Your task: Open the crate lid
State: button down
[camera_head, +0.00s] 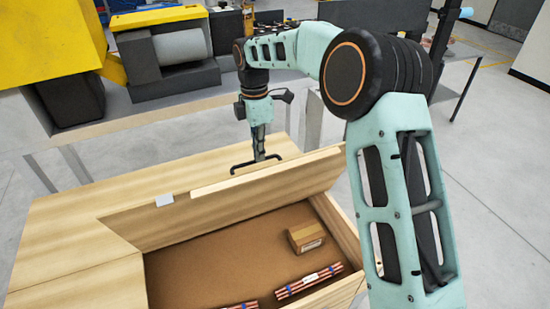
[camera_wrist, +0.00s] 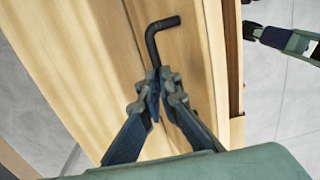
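The crate (camera_head: 70,240) is a light wooden box with a brown floor. Its lid (camera_head: 215,212) stands tilted up, so the inside is visible. A black bar handle (camera_head: 240,167) is on the lid's outer side, and its bent end shows in the wrist view (camera_wrist: 152,38). My gripper (camera_head: 260,157) is at the middle of this handle. In the wrist view its fingertips (camera_wrist: 161,82) are close together on the bar, and the fingers hide the gripped stretch.
Inside the crate lie a small cardboard box (camera_head: 306,237) and bundles of copper tubes (camera_head: 308,282). Behind stands a bench with a yellow and grey machine (camera_head: 180,47). Grey floor lies open at right.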

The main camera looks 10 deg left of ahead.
jog(key=w, duration=0.1)
jog(key=w+a+f, duration=0.1)
jog(key=w+a, duration=0.1)
jog(key=shift+w+a+f, duration=0.15)
jog(key=shift+a+f, duration=0.05)
jog(key=shift+f, duration=0.15)
jog(key=c, duration=2)
grip_release()
jog(key=shift+f, duration=0.1)
jog(key=shift+c, duration=0.2)
jog(key=shift+w, duration=0.2)
jog(key=shift+a+p, duration=0.1)
jog(key=shift+p, duration=0.2)
